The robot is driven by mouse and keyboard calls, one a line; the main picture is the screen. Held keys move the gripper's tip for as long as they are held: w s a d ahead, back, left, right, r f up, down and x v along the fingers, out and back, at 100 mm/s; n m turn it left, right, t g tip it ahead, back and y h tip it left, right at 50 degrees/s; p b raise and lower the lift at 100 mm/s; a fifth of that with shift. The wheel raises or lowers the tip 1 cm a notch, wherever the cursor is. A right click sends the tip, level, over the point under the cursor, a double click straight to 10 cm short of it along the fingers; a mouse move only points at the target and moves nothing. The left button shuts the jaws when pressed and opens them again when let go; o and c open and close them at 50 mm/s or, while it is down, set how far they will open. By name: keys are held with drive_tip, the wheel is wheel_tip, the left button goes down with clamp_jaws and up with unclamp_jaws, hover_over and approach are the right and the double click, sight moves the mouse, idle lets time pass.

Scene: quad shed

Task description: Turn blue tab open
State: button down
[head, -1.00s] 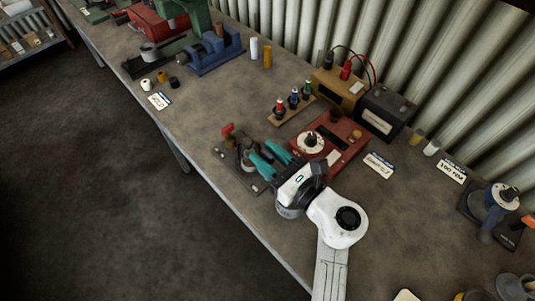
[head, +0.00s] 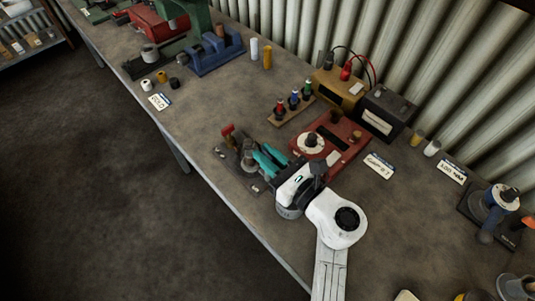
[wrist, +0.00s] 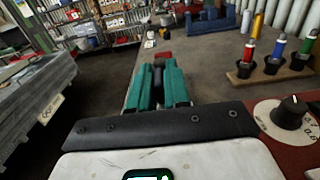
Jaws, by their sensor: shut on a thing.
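My gripper (head: 262,158) has teal fingers and reaches left across the bench to a small dark fixture (head: 229,158). The fingers are nearly together, shut on a part at the fixture that they mostly hide. In the wrist view my gripper (wrist: 158,70) shows a dark strip between its fingers. A red tab (head: 228,132) stands at the fixture's far side, and its top (wrist: 163,56) shows past the fingertips. I see no blue tab on the fixture. A blue-topped post (head: 294,97) stands in a wooden rack, apart from my gripper.
A red box with a white dial (head: 311,143) stands right beside my gripper. The wooden rack (head: 287,114) with red, blue and green posts is behind it. Yellow (head: 337,90) and black (head: 384,112) boxes stand near the wall.

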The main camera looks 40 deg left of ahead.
drive_tip(key=shift+m+t, duration=0.3)
drive_tip(key=shift+t, duration=0.2)
drive_tip(key=m+t+h, duration=0.1)
drive_tip(key=m+t, duration=0.1)
drive_tip(key=t, duration=0.2)
drive_tip(key=shift+s+m+b, duration=0.1)
drive_tip(key=shift+m+b, duration=0.2)
drive_tip(key=shift+m, duration=0.1)
drive_tip(key=shift+m+t+h, duration=1.1)
drive_tip(key=shift+m+t, duration=0.2)
drive_tip(key=shift+t, duration=0.6)
drive_tip(key=shift+r+m+t+h+p, duration=0.1)
drive_tip(key=shift+m+t+h+p, duration=0.4)
drive_tip(key=shift+m+t+h, duration=0.5)
drive_tip(key=shift+m+t+h+p, duration=0.3)
drive_tip(key=shift+m+t+h, duration=0.4)
drive_tip(key=shift+t+h, duration=0.2)
drive_tip(key=m+t+h, duration=0.1)
drive_tip(key=m+h, duration=0.1)
drive_tip(key=shift+a+t+h+p, duration=0.1)
drive_tip(key=shift+t+h+p, duration=0.2)
drive_tip(key=shift+p, duration=0.05)
drive_tip(key=m+t+h, duration=0.1)
drive_tip(key=m+h, duration=0.1)
drive_tip(key=h, duration=0.1)
drive_tip(key=m+t+h, duration=0.1)
drive_tip(key=m+h, duration=0.1)
drive_tip(key=h, duration=0.1)
drive_tip(key=shift+m+h, duration=0.3)
drive_tip(key=shift+h, duration=0.1)
